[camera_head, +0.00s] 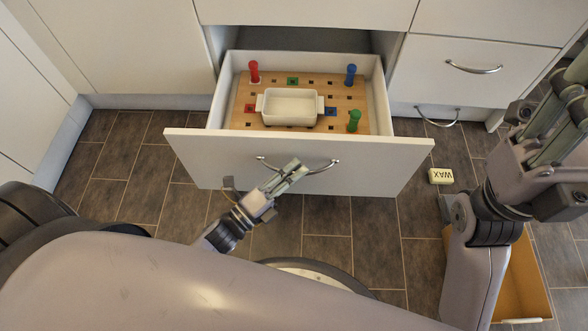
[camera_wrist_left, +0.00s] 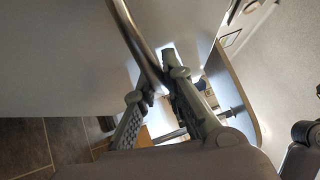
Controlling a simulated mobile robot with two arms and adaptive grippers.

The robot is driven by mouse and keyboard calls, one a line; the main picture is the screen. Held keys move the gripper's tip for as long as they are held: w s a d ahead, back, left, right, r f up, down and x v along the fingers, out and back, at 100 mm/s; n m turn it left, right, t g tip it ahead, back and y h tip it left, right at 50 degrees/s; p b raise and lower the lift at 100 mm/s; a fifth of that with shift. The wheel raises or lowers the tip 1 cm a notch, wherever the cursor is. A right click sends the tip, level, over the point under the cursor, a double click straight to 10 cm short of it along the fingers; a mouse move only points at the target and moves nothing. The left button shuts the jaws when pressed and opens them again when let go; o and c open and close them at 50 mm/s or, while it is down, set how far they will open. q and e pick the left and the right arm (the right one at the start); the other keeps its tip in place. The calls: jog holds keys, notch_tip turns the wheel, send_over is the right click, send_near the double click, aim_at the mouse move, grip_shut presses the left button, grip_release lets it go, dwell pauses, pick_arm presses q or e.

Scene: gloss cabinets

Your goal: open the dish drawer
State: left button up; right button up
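The dish drawer (camera_head: 298,160) is pulled well out from the white cabinet and its inside shows from above. A peg board (camera_head: 255,108) lies in it, with a white dish (camera_head: 290,106) and red, blue and green pegs. The drawer's curved metal handle (camera_head: 325,166) is on its front and also shows in the left wrist view (camera_wrist_left: 146,45). My left gripper (camera_head: 294,172) is at the handle; in the left wrist view its fingers (camera_wrist_left: 154,92) close on the bar from both sides. My right gripper (camera_head: 555,115) is raised at the right, away from the drawer; its finger gap is unclear.
A closed drawer (camera_head: 475,75) with a metal handle is at the right, with another handle (camera_head: 437,118) below it. An orange-brown open box (camera_head: 522,275) stands at the lower right.

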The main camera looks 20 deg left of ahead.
pick_arm(q)
jog(key=o, duration=0.4)
jog(key=shift+o, duration=0.2)
jog(key=v, duration=1.2)
